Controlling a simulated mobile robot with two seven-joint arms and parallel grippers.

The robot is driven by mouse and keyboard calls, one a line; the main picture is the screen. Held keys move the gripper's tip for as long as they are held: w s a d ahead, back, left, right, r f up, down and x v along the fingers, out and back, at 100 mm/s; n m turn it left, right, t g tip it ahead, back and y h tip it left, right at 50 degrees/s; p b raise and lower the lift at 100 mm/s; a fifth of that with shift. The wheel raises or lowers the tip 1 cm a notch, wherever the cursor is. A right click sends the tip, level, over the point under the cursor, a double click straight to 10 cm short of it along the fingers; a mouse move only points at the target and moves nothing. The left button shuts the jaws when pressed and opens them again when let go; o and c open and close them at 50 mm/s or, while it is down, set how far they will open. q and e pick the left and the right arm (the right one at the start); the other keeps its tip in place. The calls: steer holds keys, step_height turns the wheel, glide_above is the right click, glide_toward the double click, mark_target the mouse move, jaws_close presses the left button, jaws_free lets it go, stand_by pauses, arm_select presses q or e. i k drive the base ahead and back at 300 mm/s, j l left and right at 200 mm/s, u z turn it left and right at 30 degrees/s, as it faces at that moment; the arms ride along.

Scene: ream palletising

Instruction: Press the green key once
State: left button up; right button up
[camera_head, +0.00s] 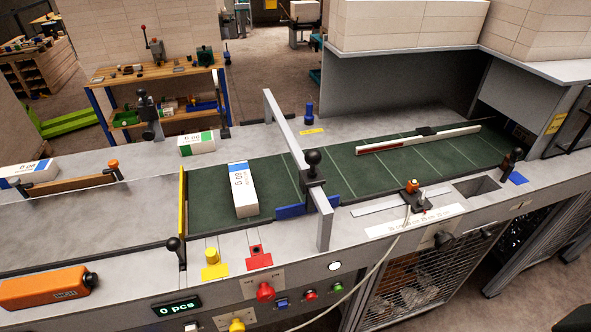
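The green key (337,288) is a small round green button on the front panel of the bench, at the lower middle of the head view. It is the rightmost of a short row, beside a red button (310,295) and a blue one (283,303). Nothing covers it. Neither of my grippers shows in the head view. I cannot tell from this view whether the key is pressed.
A larger red knob (265,293) and a white round button (334,265) are nearby. A display (177,307) reads "0 pcs". A pale cable (375,265) hangs down the front, right of the key. A white ream (242,189) lies on the green belt (268,172).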

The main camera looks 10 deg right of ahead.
mark_target(339, 289)
steer(key=z, duration=0.75)
steer(key=k+l+u, duration=0.2)
steer(key=l+u, duration=0.2)
steer(key=l, duration=0.25)
